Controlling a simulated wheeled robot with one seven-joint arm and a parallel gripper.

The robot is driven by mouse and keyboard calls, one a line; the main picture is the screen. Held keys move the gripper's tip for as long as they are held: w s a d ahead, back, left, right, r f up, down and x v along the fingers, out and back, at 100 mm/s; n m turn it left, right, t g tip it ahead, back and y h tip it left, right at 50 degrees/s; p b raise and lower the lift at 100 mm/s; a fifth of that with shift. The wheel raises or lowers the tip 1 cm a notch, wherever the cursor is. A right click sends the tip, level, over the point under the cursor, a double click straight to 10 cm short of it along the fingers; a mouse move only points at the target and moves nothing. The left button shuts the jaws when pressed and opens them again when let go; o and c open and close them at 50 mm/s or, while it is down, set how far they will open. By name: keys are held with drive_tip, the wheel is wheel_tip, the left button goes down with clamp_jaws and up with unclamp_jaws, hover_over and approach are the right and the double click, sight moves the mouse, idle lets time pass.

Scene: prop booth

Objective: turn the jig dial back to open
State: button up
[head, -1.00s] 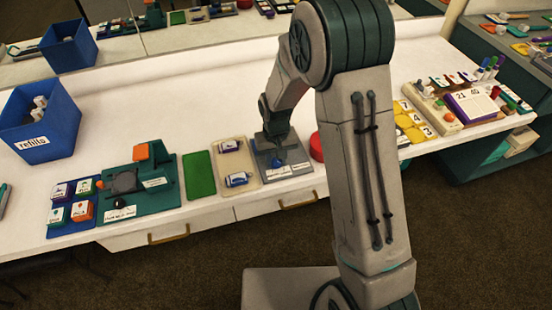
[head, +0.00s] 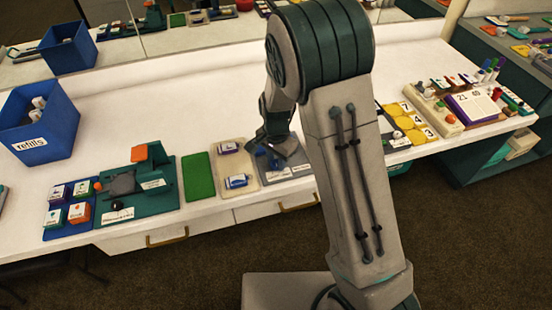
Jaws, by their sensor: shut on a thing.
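The grey jig (head: 297,160) lies on the white counter, with a white label strip along its front. My gripper (head: 273,152) is down over the jig's left part, shut on the jig dial. Small blue parts show by the fingers. My gripper and wrist hide most of the dial, so its setting cannot be read.
Further left are a green mat (head: 198,177), a dark green fixture (head: 165,197) and a blue refills bin (head: 62,127). Yellow number tiles (head: 408,122) lie right of my arm.

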sight(276, 162)
drive_tip(key=m+p, duration=0.1)
drive_tip(key=m, duration=0.3)
drive_tip(key=shift+r+p, duration=0.15)
drive_tip(key=shift+p, duration=0.15)
drive_tip(key=shift+w+m+p, duration=0.1)
drive_tip(key=shift+m+p, duration=0.55)
drive_tip(key=shift+m, duration=1.05)
drive_tip(key=o, duration=1)
drive_tip(key=shift+c, duration=0.2)
wheel_tip(276, 162, up, 14)
drive_tip(key=shift+f, duration=0.2)
